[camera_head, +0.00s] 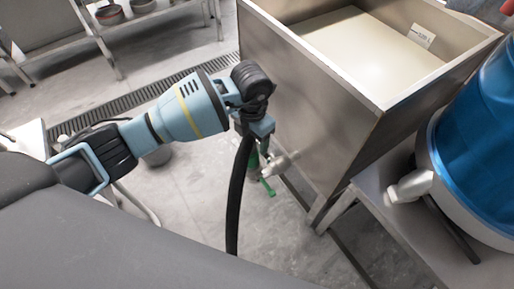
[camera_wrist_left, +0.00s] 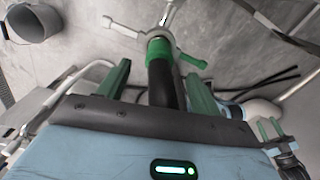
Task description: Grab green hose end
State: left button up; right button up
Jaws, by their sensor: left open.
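The green hose end (camera_wrist_left: 160,50) tops a black hose, with a green lever (camera_wrist_left: 190,61) and a metal cross-shaped fitting (camera_wrist_left: 163,20) beyond it. In the head view the green hose end (camera_head: 254,160) is small and partly hidden below my left gripper (camera_head: 262,140), beside the steel bin. In the left wrist view my left gripper (camera_wrist_left: 156,72) is open. The black hose runs between its two green fingers, with a gap on each side. The green end is just beyond the fingertips. A gripper-like part with green fingers (camera_wrist_left: 269,130), probably my right gripper, shows small at lower right.
A large steel bin (camera_head: 310,110) stands close to the right of my left gripper. A blue rounded machine (camera_head: 480,130) rests on a steel table (camera_head: 400,225) at right. A bucket (camera_wrist_left: 33,22) stands on the concrete floor. A drain grate (camera_head: 120,100) crosses the floor.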

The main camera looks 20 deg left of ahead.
aim_at(252, 160)
pick_arm(q)
jog(key=shift+w, duration=0.15)
jog(key=shift+s+f, duration=0.1)
jog(key=shift+s, duration=0.15)
jog(key=shift+s+f, duration=0.1)
jog(key=shift+f, duration=1.05)
pick_arm(e)
jog(key=shift+s+a+f, duration=0.15)
jog(key=shift+s+f, duration=0.1)
jog(key=shift+s, duration=0.4)
